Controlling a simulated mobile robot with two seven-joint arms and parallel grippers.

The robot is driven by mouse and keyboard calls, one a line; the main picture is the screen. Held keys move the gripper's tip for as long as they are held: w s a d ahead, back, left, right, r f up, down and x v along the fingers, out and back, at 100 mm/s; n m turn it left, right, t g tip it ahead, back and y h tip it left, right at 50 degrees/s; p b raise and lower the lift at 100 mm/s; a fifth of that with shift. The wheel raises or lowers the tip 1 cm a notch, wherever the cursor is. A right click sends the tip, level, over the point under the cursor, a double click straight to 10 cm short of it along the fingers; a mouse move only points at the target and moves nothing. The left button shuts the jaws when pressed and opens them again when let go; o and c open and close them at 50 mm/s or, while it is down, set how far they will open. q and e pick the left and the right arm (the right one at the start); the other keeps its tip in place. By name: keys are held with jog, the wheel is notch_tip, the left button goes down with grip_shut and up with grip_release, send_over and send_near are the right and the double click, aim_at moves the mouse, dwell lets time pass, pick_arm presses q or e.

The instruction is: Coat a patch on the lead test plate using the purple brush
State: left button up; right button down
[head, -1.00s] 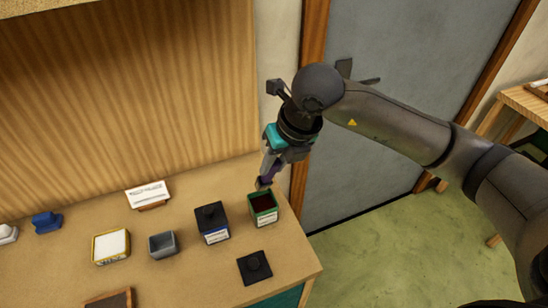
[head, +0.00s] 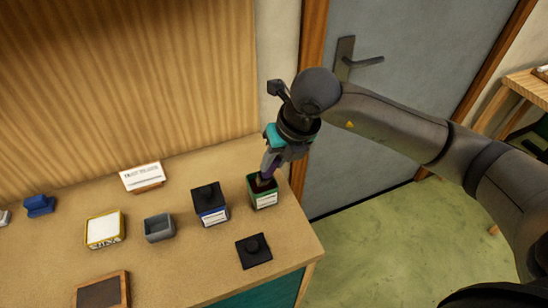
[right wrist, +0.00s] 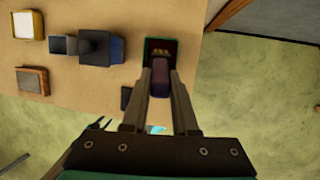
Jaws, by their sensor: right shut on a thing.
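The purple brush (head: 270,172) is held in my right gripper (head: 273,161), pointing down with its bristle end inside the mouth of the open green tin (head: 266,201). The tin holds something dark red. In the right wrist view, the fingers (right wrist: 160,80) close on the purple handle (right wrist: 160,75) and the bristles show over the tin's opening. How deep they dip cannot be told. A dark plate in a wooden frame (head: 102,292), likely the lead test plate, lies at the bottom left, partly cut off. My left gripper is out of view.
A blue tin with a black lid (head: 210,205) stands left of the green one. A loose black lid (head: 254,250) lies in front. A grey cup (head: 159,228), a yellow-edged white pad (head: 104,229), a card (head: 142,176) and a blue object (head: 39,205) stand further left.

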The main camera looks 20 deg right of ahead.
jog(key=shift+f+b, duration=0.55)
jog(key=shift+b, duration=0.1)
dwell(2.2)
jog(key=shift+r+p, duration=2.35)
jog(key=shift+r, duration=1.3)
jog(key=shift+f, duration=0.15)
